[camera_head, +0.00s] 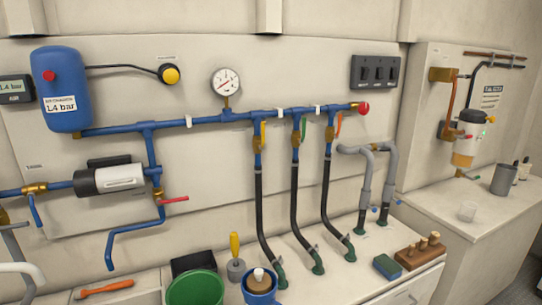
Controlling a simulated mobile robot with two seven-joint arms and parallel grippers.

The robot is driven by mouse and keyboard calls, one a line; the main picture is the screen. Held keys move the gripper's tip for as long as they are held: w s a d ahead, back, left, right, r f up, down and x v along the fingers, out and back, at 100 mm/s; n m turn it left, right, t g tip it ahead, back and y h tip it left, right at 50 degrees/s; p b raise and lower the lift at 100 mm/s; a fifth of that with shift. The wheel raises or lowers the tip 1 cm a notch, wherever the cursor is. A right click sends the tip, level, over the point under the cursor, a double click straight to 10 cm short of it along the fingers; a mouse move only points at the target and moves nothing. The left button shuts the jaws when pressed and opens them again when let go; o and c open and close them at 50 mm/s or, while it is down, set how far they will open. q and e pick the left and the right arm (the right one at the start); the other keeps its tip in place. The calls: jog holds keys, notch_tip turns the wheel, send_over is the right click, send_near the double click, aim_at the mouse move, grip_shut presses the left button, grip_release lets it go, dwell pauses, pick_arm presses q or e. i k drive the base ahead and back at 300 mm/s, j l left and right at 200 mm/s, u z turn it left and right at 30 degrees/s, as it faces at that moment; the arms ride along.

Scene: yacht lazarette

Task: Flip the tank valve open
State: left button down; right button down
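Several brass valves sit on the blue pipework, and I cannot read which one is labelled as the tank valve. The left valve (35,188) is on the pipe at the left edge, below a small unreadable label, with its blue lever (36,211) hanging down across the pipe line. Neither of my grippers is in view.
A blue pressure tank (62,92), pump (112,178) and gauge (226,82) are mounted on the wall. Black hoses (297,205) hang in front of the wall.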

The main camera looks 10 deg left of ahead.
aim_at(30, 195)
jog(key=u, duration=1.65)
